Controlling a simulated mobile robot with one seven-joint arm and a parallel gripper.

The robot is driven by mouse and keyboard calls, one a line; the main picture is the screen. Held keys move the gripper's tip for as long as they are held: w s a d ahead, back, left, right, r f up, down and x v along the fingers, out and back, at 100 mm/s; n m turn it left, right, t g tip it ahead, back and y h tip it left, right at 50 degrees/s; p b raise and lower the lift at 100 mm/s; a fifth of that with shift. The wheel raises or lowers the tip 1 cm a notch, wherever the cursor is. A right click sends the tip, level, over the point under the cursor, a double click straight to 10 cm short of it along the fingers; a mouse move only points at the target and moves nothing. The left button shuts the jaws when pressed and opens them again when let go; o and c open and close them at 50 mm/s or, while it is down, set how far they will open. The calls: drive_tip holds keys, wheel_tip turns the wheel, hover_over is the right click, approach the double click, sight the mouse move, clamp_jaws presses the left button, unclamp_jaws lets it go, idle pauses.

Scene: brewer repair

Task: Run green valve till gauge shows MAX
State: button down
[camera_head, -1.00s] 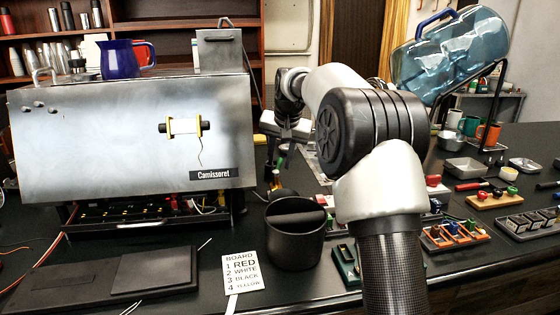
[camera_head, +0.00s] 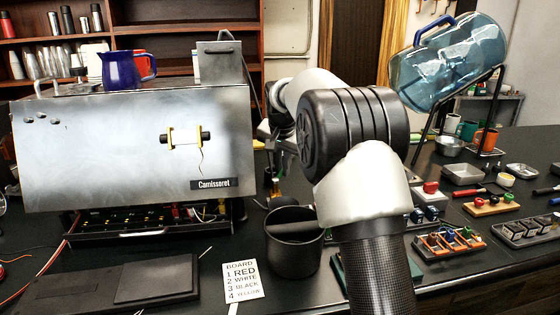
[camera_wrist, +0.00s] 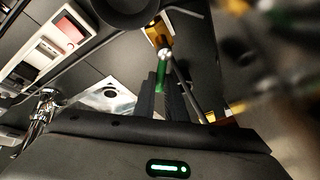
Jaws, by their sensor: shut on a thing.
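In the wrist view the two dark fingers of my gripper (camera_wrist: 160,98) are closed around a narrow green piece, which looks like the green valve handle (camera_wrist: 161,76). It sits below a metal joint and an amber-yellow part (camera_wrist: 157,34). In the head view my arm hides most of the gripper and the valve. I cannot make out a gauge or its reading in either view.
The Camissoret machine (camera_head: 100,150) stands left of my arm, with a blue jug (camera_head: 126,68) on top. A black bin (camera_head: 294,255) stands in front. A large water bottle (camera_head: 450,65) leans on a rack at right. Trays and small parts crowd the right counter.

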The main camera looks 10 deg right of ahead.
drive_tip(key=shift+s+d+m+h, duration=0.15)
drive_tip(key=shift+m+h, duration=0.15)
drive_tip(key=shift+m, duration=0.4)
drive_tip(key=c, duration=1.8)
unclamp_jaws()
drive_tip(key=shift+r, duration=0.1)
drive_tip(key=p+v, duration=0.1)
drive_tip(key=v, duration=0.6)
drive_tip(key=shift+r+p, duration=0.15)
drive_tip(key=shift+p, duration=0.2)
drive_tip(key=shift+s, duration=0.1)
